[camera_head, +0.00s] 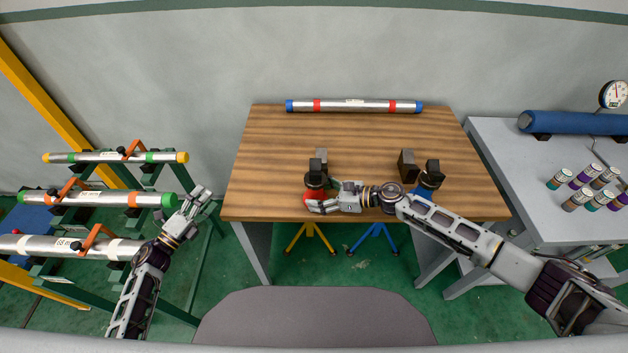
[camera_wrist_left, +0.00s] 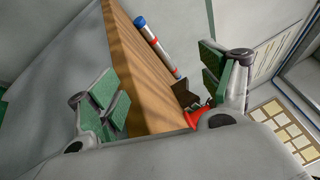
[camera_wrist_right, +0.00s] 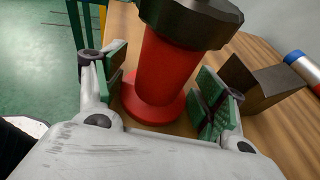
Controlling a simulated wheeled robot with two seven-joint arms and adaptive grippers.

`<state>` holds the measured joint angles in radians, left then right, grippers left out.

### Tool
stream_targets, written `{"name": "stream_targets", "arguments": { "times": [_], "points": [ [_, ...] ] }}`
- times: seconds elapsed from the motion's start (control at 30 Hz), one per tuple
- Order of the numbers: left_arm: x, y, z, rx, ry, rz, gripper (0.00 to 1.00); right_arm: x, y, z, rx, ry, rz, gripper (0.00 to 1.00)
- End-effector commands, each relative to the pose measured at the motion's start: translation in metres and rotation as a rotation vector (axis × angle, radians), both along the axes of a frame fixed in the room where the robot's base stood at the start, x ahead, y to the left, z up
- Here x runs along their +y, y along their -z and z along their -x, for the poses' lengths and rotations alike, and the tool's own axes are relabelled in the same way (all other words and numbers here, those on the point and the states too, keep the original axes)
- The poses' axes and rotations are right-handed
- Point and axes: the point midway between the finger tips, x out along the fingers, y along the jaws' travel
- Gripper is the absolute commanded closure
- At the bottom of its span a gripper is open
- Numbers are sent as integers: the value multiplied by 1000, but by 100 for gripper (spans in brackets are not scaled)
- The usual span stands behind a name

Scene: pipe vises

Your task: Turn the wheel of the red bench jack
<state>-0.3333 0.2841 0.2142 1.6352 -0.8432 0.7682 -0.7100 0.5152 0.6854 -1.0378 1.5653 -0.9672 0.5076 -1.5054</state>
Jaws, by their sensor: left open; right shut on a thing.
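The red bench jack (camera_head: 311,195) stands at the front edge of the wooden table, with its black wheel (camera_head: 316,180) on top. In the right wrist view the red body (camera_wrist_right: 163,72) rises between my fingers, and the dark wheel (camera_wrist_right: 192,18) sits above them, cut off by the frame. My right gripper (camera_head: 319,206) reaches in from the right and is shut on the jack's red body, below the wheel. My left gripper (camera_head: 198,201) is open and empty, left of the table. A red part of the jack (camera_wrist_left: 200,118) also shows in the left wrist view.
A second jack, blue (camera_head: 422,193), stands to the right under my right arm. Dark blocks (camera_head: 407,165) stand on the table (camera_head: 270,150). A silver pipe (camera_head: 355,106) lies at the back. A pipe rack (camera_head: 130,178) stands near my left gripper.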

Motion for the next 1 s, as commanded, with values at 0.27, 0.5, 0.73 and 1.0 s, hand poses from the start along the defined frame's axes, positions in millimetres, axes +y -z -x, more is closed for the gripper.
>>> {"name": "stream_targets", "arguments": {
  "times": [0.27, 0.5, 0.73, 1.0],
  "points": [
    [-17, -56, 3, -64, 102, 94, 20, -1, 0, 0, 0, 1, 1, 43],
    [-50, -93, 5, -159, 213, 41, 20, -1, 0, 0, 0, 1, 1, 43],
    [-77, -97, 4, -236, 260, -79, 20, -1, 0, 0, 0, 1, 1, 43],
    [-115, -93, 3, -361, 315, -279, 20, -1, 0, 0, 0, 1, 1, 43]
  ]
}}
